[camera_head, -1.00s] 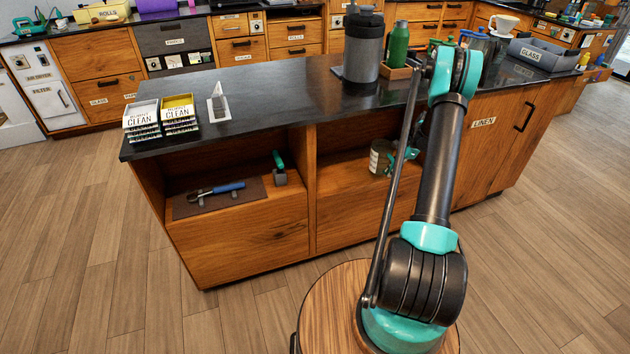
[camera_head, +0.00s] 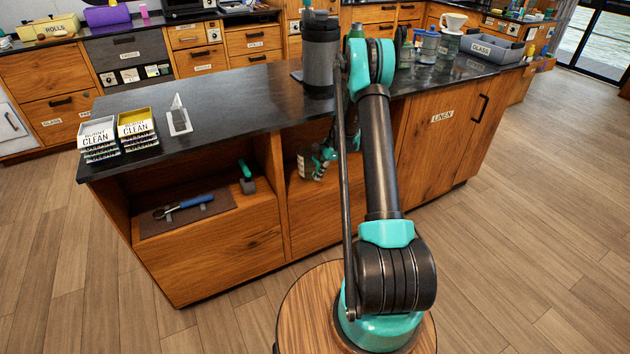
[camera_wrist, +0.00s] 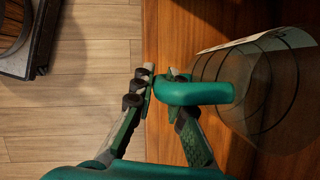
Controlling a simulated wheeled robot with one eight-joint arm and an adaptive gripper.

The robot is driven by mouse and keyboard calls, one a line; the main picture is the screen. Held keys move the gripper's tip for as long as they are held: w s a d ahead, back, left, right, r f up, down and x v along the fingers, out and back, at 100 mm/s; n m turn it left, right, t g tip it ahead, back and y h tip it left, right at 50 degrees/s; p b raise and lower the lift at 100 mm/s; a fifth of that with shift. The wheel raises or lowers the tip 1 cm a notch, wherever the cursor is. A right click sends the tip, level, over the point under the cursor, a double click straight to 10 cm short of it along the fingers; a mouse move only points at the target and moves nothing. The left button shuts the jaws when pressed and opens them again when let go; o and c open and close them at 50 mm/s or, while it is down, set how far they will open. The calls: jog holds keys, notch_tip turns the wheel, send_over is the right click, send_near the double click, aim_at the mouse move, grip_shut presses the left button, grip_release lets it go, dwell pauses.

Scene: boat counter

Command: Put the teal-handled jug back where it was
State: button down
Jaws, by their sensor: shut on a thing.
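The jug (camera_wrist: 255,88) shows in the wrist view as a clear body with dark rings, a pale label and a teal handle (camera_wrist: 193,92). My gripper (camera_wrist: 160,95) is shut on that handle, with the body to the right of the fingers. In the head view the jug (camera_head: 305,166) is at the right-hand open compartment of the counter, near the divider. My gripper (camera_head: 326,156) is just right of it, partly hidden by my arm. I cannot tell whether the jug touches the shelf (camera_head: 297,192).
The left compartment holds a blue-handled tool (camera_head: 185,206) on a dark mat and a teal-handled item (camera_head: 246,178). A tall dark canister (camera_head: 319,55) stands on the counter top above. The divider (camera_head: 278,200) is close left of the jug.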

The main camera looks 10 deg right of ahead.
jog(key=shift+x, duration=1.9)
jog(key=c, duration=1.5)
grip_release()
jog(key=shift+f, duration=0.1)
jog(key=shift+c, duration=0.2)
